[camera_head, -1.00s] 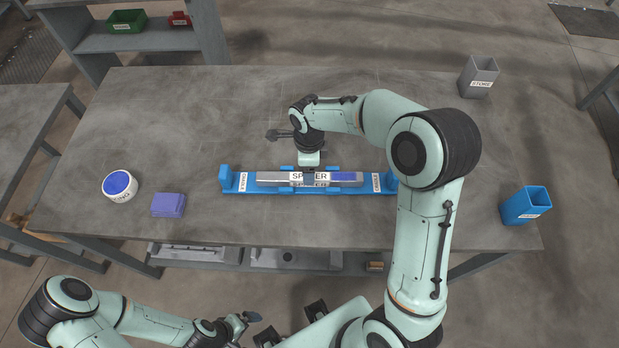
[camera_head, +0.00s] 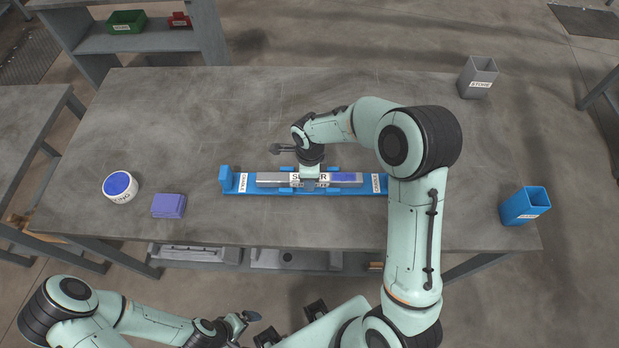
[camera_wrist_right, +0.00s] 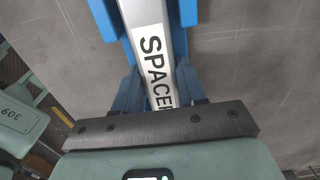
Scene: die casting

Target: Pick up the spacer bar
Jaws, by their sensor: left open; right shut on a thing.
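The spacer bar (camera_head: 272,179) is a long silver bar with a white SPACER label and a blue patch near its right end. It lies lengthwise in a blue holder (camera_head: 226,181) on the table. My right gripper (camera_head: 310,183) points down over the middle of the bar and is shut on it, hiding part of the label. In the right wrist view the spacer bar (camera_wrist_right: 148,15) runs away from the gripper between blue holder parts; the fingertips are mostly hidden there. My left gripper (camera_head: 247,325) is open and empty at the bottom, in front of the table.
On the grey table (camera_head: 230,120) are a white round tub (camera_head: 120,187) with blue contents and purple pads (camera_head: 169,205) at left. A grey STORE bin (camera_head: 478,77) stands back right, a blue bin (camera_head: 525,205) front right. The table behind the holder is clear.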

